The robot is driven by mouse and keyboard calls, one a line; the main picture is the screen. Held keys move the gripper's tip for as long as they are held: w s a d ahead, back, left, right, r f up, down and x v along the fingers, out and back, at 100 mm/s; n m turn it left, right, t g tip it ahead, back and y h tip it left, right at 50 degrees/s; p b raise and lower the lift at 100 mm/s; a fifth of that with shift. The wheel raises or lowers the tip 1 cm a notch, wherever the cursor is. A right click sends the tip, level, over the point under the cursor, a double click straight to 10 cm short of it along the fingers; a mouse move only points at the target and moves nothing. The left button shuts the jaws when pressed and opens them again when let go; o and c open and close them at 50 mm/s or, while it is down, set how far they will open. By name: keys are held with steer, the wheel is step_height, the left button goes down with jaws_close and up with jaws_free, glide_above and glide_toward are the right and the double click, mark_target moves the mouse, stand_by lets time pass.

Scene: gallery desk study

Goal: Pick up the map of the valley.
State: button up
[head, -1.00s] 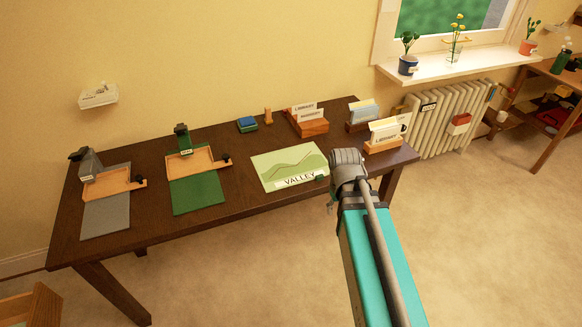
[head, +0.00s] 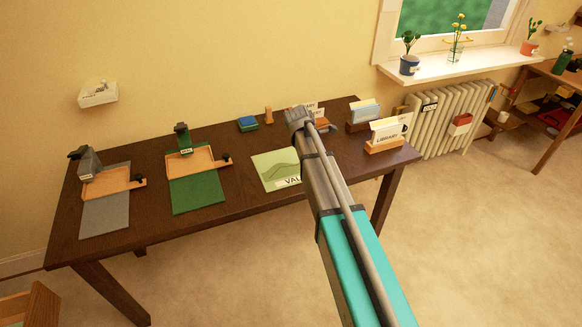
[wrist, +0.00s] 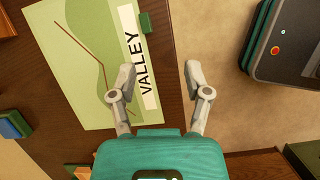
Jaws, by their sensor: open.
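The map of the valley (head: 273,169) lies flat on the dark desk, a pale green sheet with a hill line and a white VALLEY label. My arm covers its right part in the head view. In the wrist view the map (wrist: 78,65) fills the left, with a small green tab (wrist: 147,22) at its labelled edge. My gripper (wrist: 159,76) is open and empty. Its left finger overlaps the label in the picture and its right finger lies past the desk edge; the tab is beyond the fingertips. Height above the desk is unclear. The head view hides the fingers behind my arm.
A grey stamp stand (head: 92,163) and a green one (head: 183,140) stand left on the desk (head: 150,222). Floor (head: 470,240) is open in front.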

steer(key=shift+w+a+n, duration=0.2)
steer(key=shift+w+n, duration=0.25)
steer(key=shift+w, duration=0.05)
steer(key=shift+w+a+n, duration=0.2)
steer(key=shift+w+n, duration=0.25)
steer(key=shift+w, duration=0.05)
steer(key=b+x, duration=0.8)
steer(key=shift+w+d+f, duration=0.1)
steer(key=shift+d+f, duration=0.1)
steer(key=shift+d, duration=0.05)
stand_by(0.4)
steer(key=shift+b+x, duration=2.5)
steer(key=shift+x, duration=0.1)
steer(key=shift+a, duration=0.1)
jaws_close()
